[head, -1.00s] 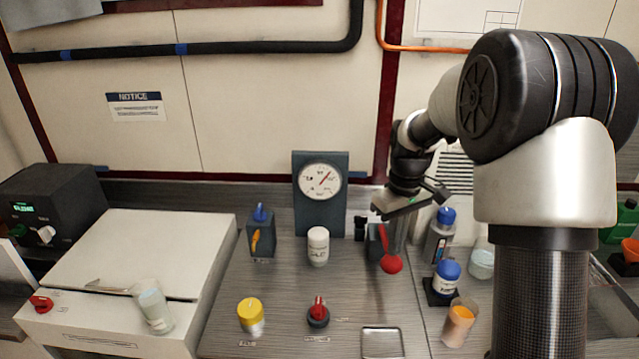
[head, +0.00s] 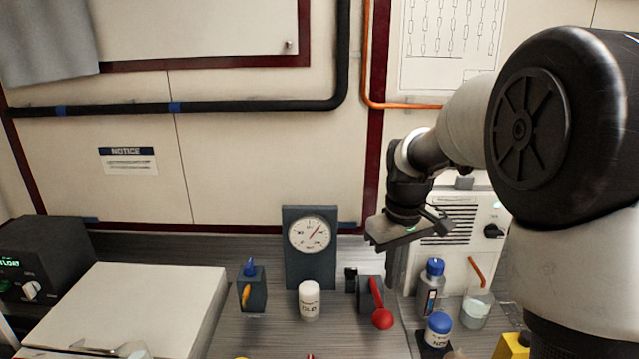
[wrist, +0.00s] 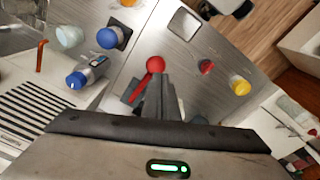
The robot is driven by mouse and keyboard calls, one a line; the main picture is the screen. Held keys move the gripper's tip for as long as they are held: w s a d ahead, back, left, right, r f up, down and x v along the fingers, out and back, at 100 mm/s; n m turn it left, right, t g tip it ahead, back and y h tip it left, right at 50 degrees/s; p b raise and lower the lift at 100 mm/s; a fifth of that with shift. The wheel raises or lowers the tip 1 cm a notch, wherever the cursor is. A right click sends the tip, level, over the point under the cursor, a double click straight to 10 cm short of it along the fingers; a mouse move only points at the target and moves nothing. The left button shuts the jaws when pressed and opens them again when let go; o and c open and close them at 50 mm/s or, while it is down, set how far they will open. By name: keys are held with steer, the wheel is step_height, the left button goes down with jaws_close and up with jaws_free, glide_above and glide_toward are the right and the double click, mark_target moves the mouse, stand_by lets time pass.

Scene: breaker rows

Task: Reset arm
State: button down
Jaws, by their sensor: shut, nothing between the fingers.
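My gripper (head: 392,270) hangs above the grey bench at the right of the middle in the head view, its fingers pointing down. It is shut and empty, and no object sits between its fingers. It also shows in the wrist view (wrist: 158,80), with its fingers in front of a lever with a red ball knob (wrist: 155,64). In the head view this red lever (head: 381,316) stands on a dark block just below and left of the fingers. I cannot tell whether the fingers touch it.
A gauge (head: 310,235) stands at the back of the bench, with a white bottle (head: 309,300) in front. Right of the lever are blue-capped bottles (head: 432,282) and a beaker (head: 477,308). A vented panel (head: 480,225) stands behind. A white box (head: 130,300) is at left.

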steer(key=s+r+m+t, duration=0.2)
steer(key=s+r, duration=0.2)
steer(key=s, duration=0.7)
steer(key=s+r+m+t, duration=0.2)
steer(key=s+r+m, duration=0.1)
steer(key=s, duration=0.8)
steer(key=shift+s+r+t, duration=0.15)
steer(key=shift+r+t, duration=0.15)
steer(key=shift+r, duration=0.6)
